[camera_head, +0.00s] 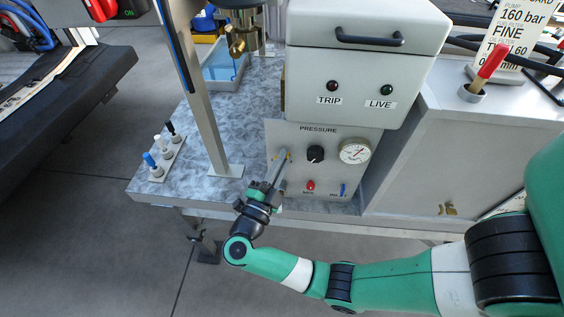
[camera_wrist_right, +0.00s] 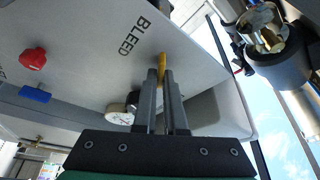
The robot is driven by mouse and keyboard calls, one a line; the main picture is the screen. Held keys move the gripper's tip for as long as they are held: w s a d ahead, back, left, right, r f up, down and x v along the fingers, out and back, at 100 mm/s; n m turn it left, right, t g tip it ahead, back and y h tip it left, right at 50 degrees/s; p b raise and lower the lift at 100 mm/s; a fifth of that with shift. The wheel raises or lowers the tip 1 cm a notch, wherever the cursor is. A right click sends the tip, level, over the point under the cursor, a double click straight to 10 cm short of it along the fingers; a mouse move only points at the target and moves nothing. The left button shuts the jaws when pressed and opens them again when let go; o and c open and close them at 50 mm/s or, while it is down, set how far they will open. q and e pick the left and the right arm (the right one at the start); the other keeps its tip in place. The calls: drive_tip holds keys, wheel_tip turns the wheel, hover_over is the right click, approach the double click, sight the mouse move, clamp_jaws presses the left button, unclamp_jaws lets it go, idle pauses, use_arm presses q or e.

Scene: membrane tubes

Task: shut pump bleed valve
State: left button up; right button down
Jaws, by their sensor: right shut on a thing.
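The pressure panel (camera_head: 318,137) stands upright under the grey box. In the wrist view a narrow yellow lever (camera_wrist_right: 162,62), which I take to be the bleed valve handle, stands beside the printed word BLEED (camera_wrist_right: 135,36). My right gripper (camera_head: 284,156) reaches the panel's left side. In the wrist view its fingertips (camera_wrist_right: 161,73) are close together, shut on the yellow lever. The fingers hide part of the lever, and its exact angle is hard to tell. My left gripper is in neither view.
The panel also carries a black knob (camera_head: 316,154), a gauge (camera_head: 355,151), a red knob (camera_head: 311,186) and a blue lever (camera_head: 343,189). A grey post (camera_head: 206,110) stands left of my gripper. A small rack (camera_head: 164,160) of colored-top tools sits near the bench's left edge.

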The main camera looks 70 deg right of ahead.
drive_tip(key=shift+f+m+g+y+b, duration=0.15)
drive_tip(key=shift+m+y+b, duration=0.4)
drive_tip(key=shift+m, duration=1.15)
drive_tip(key=shift+f+m+g+y+b, duration=0.1)
drive_tip(key=shift+m+g+y+b, duration=0.15)
drive_tip(key=shift+m+y, duration=1)
drive_tip(key=shift+r+m+h, duration=0.1)
drive_tip(key=shift+m+h, duration=0.4)
drive_tip(key=shift+m, duration=0.05)
drive_tip(key=c, duration=1)
unclamp_jaws()
drive_tip(key=a, duration=0.4)
drive_tip(key=w+a+b, duration=0.1)
drive_tip(key=a, duration=0.6)
drive_tip(key=shift+w+a, duration=0.3)
